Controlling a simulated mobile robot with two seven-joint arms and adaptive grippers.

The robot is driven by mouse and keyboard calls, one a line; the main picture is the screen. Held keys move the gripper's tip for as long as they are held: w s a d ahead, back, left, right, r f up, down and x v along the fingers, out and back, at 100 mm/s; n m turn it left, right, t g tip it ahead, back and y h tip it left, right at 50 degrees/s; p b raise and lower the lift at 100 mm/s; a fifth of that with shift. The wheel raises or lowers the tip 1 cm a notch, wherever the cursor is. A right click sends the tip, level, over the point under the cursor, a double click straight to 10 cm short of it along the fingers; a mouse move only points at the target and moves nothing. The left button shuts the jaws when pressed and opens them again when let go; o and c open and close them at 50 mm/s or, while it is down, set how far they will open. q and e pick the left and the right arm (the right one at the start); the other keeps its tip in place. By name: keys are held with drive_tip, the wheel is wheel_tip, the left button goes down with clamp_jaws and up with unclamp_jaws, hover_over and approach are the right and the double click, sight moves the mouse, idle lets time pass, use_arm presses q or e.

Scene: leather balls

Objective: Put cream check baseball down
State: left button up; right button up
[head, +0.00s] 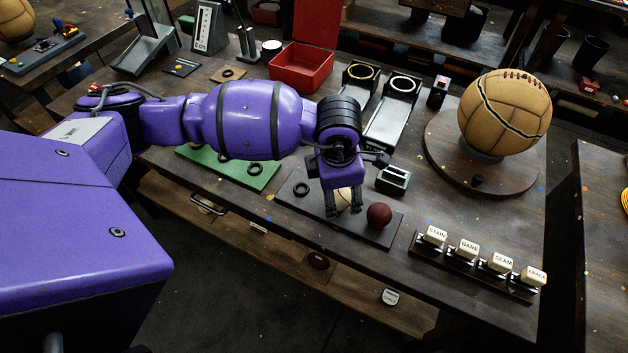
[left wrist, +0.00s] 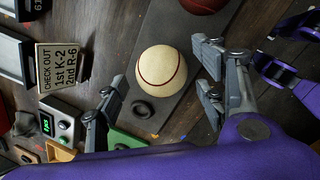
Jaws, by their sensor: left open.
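The cream baseball (head: 343,199) with a red seam sits on a dark board (head: 312,205) near the table's front edge. It shows whole in the left wrist view (left wrist: 161,78). My left gripper (head: 345,207) is open and points down over the ball. Its fingers stand on either side of the ball, with gaps visible in the left wrist view. In the head view the gripper partly hides the ball. A dark red ball (head: 379,214) rests on the same board just to the right.
A dark ring (head: 302,189) lies on the board beside the cream ball. A small black holder (head: 393,180) stands behind the red ball. A rack of lettered blocks (head: 467,250) is at the front right. A large tan ball (head: 505,112) sits on a round stand.

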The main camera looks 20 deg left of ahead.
use_arm(q)
drive_tip(key=shift+r, duration=0.15)
drive_tip(key=shift+w+r, duration=0.1)
drive_tip(key=shift+r, duration=0.05)
wheel_tip(320, 180, up, 12)
drive_tip(key=s, duration=0.2)
